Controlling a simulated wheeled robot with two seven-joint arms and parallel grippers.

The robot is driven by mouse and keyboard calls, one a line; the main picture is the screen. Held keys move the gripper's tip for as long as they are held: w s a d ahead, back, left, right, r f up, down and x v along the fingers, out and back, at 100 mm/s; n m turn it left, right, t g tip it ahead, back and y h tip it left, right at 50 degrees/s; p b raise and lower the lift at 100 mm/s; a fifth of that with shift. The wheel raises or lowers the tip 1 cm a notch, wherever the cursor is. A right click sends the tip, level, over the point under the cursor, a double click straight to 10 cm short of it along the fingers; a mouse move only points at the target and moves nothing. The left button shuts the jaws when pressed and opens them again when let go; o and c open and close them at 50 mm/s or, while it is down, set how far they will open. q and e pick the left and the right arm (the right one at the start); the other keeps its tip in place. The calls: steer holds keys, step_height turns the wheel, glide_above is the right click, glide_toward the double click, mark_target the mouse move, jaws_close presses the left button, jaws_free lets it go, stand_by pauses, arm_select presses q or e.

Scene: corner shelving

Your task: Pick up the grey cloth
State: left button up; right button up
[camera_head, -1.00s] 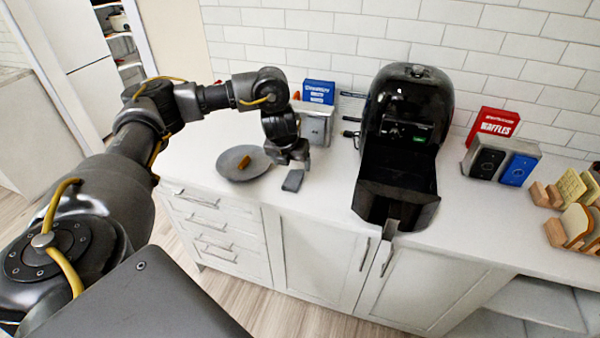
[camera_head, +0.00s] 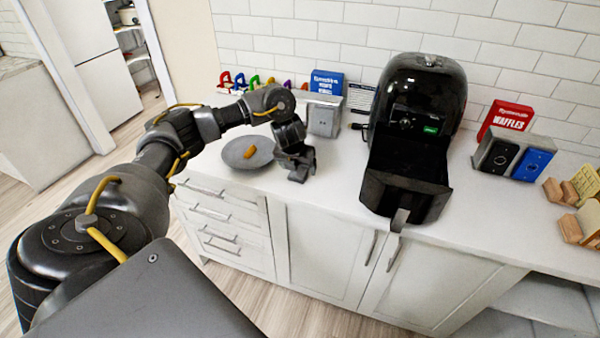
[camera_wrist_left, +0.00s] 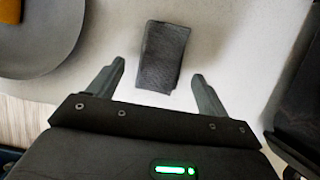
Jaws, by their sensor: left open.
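The grey cloth (camera_wrist_left: 162,55) is a small dark grey folded rectangle lying on the white counter in the left wrist view. My left gripper (camera_wrist_left: 158,72) is open, with one finger on each side of the cloth's lower part as seen there. The fingers show apart from the cloth. In the head view, my left gripper (camera_head: 296,172) is low over the counter, right of the plate, and largely hides the cloth. I cannot tell how high the fingertips are above the counter. My right gripper is not in view.
A grey plate (camera_head: 236,161) with an orange-brown piece of food (camera_head: 250,152) is left of the gripper. A black air fryer (camera_head: 420,100) with its drawer (camera_head: 400,195) pulled out stands to the right. A toaster (camera_head: 325,118) is behind. Some bare counter lies between gripper and drawer.

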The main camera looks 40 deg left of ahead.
arm_select(q)
steer(key=shift+x, duration=1.05)
steer(key=shift+r, duration=0.15)
steer(key=c, duration=1.1)
steer(key=shift+o, duration=0.2)
